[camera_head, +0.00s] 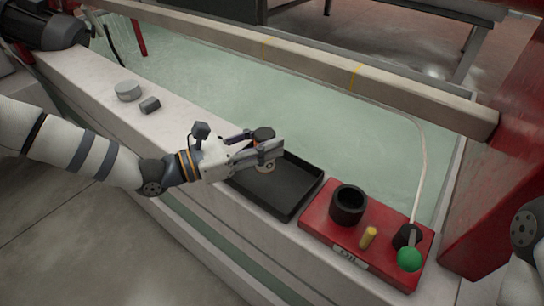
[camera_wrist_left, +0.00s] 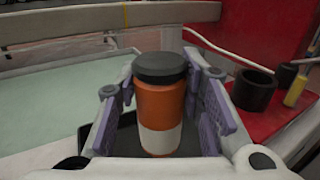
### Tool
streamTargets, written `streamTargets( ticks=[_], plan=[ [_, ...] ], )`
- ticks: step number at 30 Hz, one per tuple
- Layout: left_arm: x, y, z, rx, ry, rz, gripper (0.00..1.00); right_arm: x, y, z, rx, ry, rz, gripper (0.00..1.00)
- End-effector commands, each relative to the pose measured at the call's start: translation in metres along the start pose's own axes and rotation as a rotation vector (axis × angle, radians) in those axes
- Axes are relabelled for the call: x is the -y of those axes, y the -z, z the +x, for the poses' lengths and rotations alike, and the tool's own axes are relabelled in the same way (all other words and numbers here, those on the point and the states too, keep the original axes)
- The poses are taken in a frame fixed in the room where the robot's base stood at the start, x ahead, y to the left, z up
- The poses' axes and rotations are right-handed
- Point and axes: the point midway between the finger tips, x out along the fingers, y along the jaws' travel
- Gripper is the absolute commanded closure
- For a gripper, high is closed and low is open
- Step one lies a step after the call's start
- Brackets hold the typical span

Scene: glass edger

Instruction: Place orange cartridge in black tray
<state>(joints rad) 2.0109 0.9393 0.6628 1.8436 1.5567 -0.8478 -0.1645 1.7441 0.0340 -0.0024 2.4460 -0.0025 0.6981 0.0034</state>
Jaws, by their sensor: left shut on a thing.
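The orange cartridge (camera_wrist_left: 160,103), with a black cap and a white lower band, stands upright between the fingers of my left gripper (camera_wrist_left: 163,110). The black tray (camera_head: 296,205) lies on the white ledge under and around the gripper. The cartridge is over the tray's far left part. I cannot tell whether its base touches the tray floor. My right gripper is not in view; only part of my right arm shows at the right edge.
A red block (camera_head: 318,218) right of the tray holds a black cup (camera_head: 348,204), a yellow peg (camera_head: 368,237) and a green-knobbed lever (camera_head: 409,259). A grey disc (camera_head: 128,91) and a small dark block (camera_head: 150,105) lie on the ledge at left. A long beam (camera_head: 310,60) runs behind.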

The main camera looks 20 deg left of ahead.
Motion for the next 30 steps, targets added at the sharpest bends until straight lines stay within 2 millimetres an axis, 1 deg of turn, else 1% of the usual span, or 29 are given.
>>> streamTargets(
  ticks=[5, 6, 9, 10, 16, 21, 22, 24, 30],
  plan=[
    [0.001, 0.014, 0.012, 0.0, 0.002, 0.001, 0.98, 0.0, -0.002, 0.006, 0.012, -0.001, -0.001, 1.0],
    [0.0, 0.021, 0.015, -0.001, 0.0, -0.001, 0.98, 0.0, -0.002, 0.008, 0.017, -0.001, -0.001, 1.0],
    [0.0, 0.043, 0.013, -0.003, 0.0, -0.002, 0.98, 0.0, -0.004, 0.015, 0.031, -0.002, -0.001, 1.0],
    [0.0, 0.046, 0.013, -0.002, 0.0, -0.001, 0.98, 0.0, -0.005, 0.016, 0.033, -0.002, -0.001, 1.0],
    [-0.001, 0.043, 0.013, 0.003, -0.001, 0.003, 0.98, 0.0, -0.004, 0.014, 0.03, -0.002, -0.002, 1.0],
    [-0.001, 0.049, 0.013, 0.002, -0.001, 0.002, 0.98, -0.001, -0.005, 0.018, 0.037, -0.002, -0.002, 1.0],
    [-0.001, 0.048, 0.013, 0.001, -0.001, 0.002, 0.59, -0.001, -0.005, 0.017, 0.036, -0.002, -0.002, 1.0],
    [-0.001, 0.048, 0.013, 0.002, -0.001, 0.003, 0.45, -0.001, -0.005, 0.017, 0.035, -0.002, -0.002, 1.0],
    [-0.001, 0.047, 0.013, 0.002, 0.0, 0.003, 0.45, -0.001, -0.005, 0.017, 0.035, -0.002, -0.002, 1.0]
  ],
)
